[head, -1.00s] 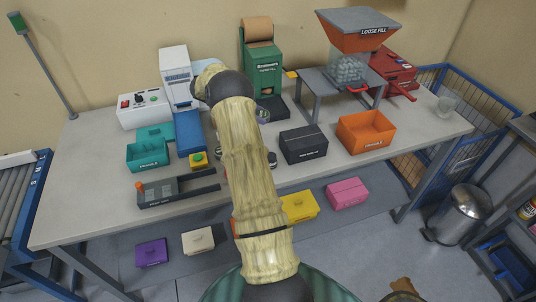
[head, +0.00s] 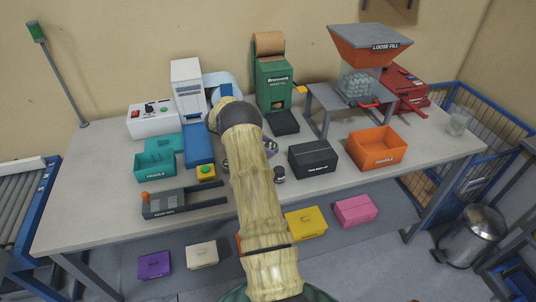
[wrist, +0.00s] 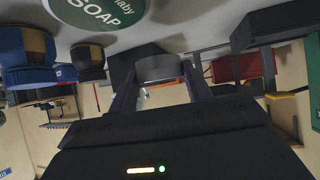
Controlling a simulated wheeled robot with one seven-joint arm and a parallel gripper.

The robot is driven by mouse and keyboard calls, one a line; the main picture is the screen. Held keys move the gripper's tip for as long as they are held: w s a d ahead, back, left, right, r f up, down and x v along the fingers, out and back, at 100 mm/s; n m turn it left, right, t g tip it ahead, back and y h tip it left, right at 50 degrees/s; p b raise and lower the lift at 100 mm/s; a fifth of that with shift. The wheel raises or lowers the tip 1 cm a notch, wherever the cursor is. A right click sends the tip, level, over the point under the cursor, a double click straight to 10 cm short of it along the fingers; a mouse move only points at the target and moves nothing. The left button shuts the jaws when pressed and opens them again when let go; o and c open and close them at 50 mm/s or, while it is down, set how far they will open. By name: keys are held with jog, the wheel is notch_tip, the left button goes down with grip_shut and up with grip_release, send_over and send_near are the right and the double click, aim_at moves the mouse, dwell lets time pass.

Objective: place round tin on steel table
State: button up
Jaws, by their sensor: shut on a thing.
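In the wrist view my gripper (wrist: 160,78) is shut on a short grey round thing, which looks like the round tin (wrist: 158,67); its label is not readable. A green round label reading SOAP (wrist: 100,12) on a pale round thing shows close by at the top edge. The steel table (head: 100,200) is the long grey worktop in the head view. My arm covers its middle, so the gripper and the held tin are mostly hidden there. I cannot tell whether the tin touches the table.
A small dark jar (head: 280,174) stands right of my arm, near a black box (head: 313,158) and an orange bin (head: 377,148). A teal bin (head: 155,165) and a grey sealer (head: 180,202) stand left. The front left worktop is clear.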

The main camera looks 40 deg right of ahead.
jog(key=shift+f, duration=0.2)
jog(key=shift+f+p, duration=0.3)
jog(key=shift+f, duration=1.6)
jog(key=shift+f, duration=0.1)
jog(key=o, duration=1.1)
